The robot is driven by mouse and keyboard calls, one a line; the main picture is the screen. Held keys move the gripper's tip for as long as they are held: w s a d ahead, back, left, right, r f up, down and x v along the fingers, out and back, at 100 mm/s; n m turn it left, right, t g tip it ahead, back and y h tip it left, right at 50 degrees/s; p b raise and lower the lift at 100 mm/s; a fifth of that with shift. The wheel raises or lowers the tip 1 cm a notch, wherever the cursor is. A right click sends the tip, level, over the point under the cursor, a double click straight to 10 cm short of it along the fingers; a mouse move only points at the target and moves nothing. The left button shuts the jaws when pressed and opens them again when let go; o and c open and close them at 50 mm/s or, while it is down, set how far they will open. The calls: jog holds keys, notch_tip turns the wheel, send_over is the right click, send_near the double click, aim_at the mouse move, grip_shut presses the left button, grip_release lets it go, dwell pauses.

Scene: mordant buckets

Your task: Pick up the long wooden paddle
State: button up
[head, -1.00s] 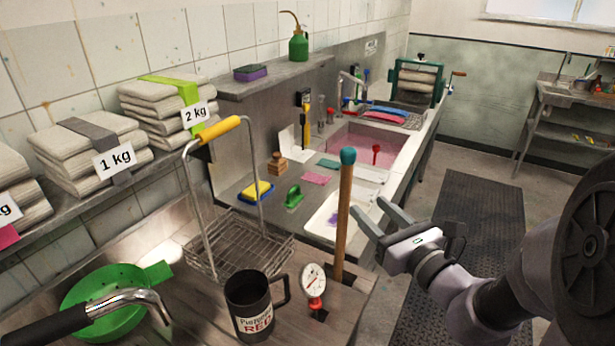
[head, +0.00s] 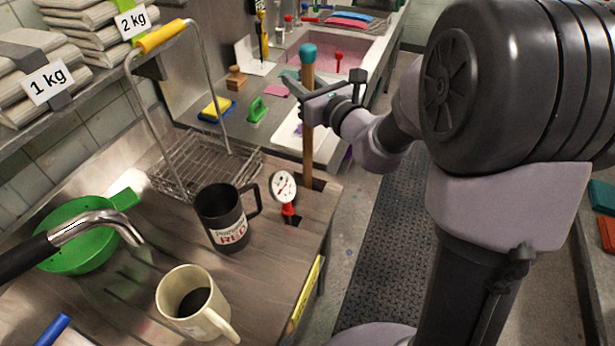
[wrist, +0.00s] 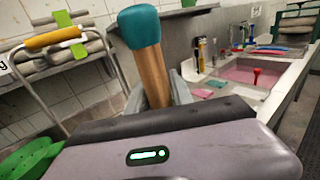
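The long wooden paddle (head: 308,130) stands upright with a teal top end (head: 308,54). Its lower end goes down at a dark slot near the right edge of the wooden table. My gripper (head: 303,84) is at its upper part, just below the teal end. In the wrist view the paddle's wooden shaft (wrist: 154,78) rises between the two fingers (wrist: 158,92), with the teal end above them. The fingers look open around the shaft; the grey gripper body hides the lower shaft, and contact cannot be made out.
A dial thermometer (head: 284,188) stands close to the paddle's left. A black mug (head: 226,222), a cream mug (head: 187,305), a wire basket (head: 178,170) and a green strainer (head: 75,240) are on the table. A sink (head: 350,55) lies behind; dark floor matting is at right.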

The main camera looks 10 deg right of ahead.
grip_shut()
notch_tip(320, 180, up, 28)
jog(key=p, duration=1.1)
